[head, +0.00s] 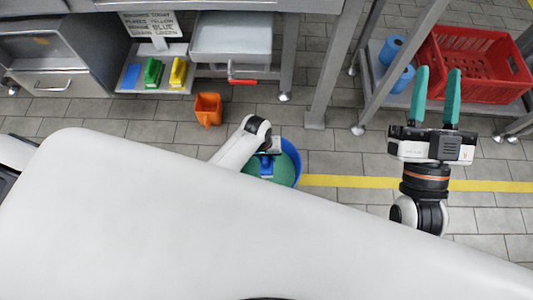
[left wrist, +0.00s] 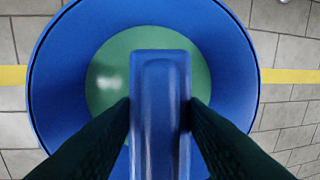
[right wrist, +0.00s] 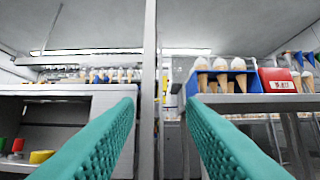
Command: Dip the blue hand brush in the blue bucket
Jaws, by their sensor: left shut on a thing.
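The blue bucket (head: 296,168) stands on the tiled floor with green liquid inside; it also fills much of the left wrist view (left wrist: 58,75). My left gripper (head: 265,150) is shut on the blue hand brush (head: 266,166). In the left wrist view the brush (left wrist: 160,95) lies between the two dark fingers, over the green liquid. I cannot tell whether its underside touches the liquid. My arm hides part of the bucket in the head view. My right gripper (head: 437,98) is open and empty, with teal fingers apart, away from the bucket.
An orange container (head: 208,109) stands on the floor behind the bucket. Blue (head: 131,77), green (head: 153,72) and yellow (head: 178,73) items sit on a low shelf below a sign (head: 150,24). A red crate (head: 470,60) and blue rolls (head: 391,50) are at back right.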

